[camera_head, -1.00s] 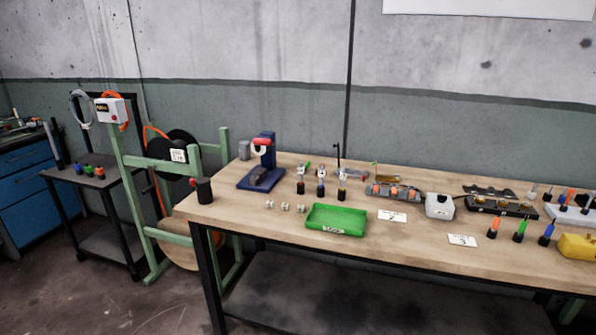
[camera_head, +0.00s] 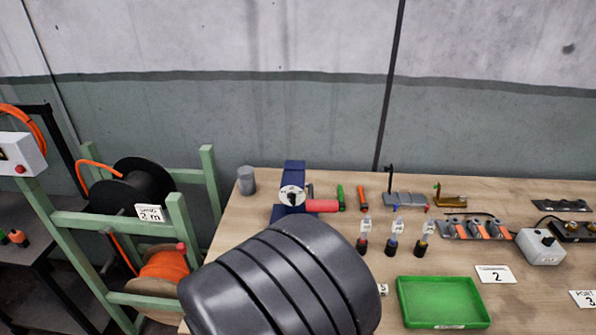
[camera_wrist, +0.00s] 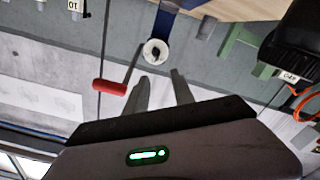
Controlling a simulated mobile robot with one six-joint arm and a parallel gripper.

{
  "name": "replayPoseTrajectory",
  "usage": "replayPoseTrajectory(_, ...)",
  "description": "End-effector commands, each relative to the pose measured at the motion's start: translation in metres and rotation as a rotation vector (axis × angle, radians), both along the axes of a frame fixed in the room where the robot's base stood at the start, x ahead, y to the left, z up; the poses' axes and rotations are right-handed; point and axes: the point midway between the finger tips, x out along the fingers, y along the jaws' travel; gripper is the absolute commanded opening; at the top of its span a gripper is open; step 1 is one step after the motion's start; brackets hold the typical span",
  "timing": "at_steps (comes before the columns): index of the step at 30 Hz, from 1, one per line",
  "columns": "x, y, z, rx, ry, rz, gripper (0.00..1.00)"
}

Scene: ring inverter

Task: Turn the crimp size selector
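The blue crimp press (camera_head: 294,170) stands at the back left of the bench, with a round white dial (camera_head: 291,195) on its front, which looks like the crimp size selector. A red lever handle (camera_head: 322,206) sticks out to the right of the dial. In the wrist view, which looks upside down, the dial (camera_wrist: 155,52) lies just beyond my gripper (camera_wrist: 160,75). The two fingers are apart with nothing between them. They appear clear of the dial. The red handle (camera_wrist: 110,87) is left of the fingers there. In the head view my arm covers the press's base and my gripper.
A grey cylinder (camera_head: 246,180) stands left of the press. Several upright tools (camera_head: 397,238) and a green tray (camera_head: 442,300) are further right. A green-framed cable reel rack (camera_head: 180,222) stands at the bench's left end.

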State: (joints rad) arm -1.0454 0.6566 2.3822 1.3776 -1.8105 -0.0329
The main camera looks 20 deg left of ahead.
Motion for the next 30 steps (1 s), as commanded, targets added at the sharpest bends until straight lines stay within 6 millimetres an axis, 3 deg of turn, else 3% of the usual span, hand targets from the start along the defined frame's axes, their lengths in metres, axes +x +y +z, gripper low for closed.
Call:
replayPoseTrajectory(16, 0.142, 0.032, 0.0, 0.004, -0.003, -0.004, 0.3)
replayPoseTrajectory(21, 0.162, 0.037, 0.0, 0.002, -0.002, -0.002, 0.3)
replayPoseTrajectory(30, 0.166, 0.039, 0.001, 0.002, -0.001, -0.002, 0.3)
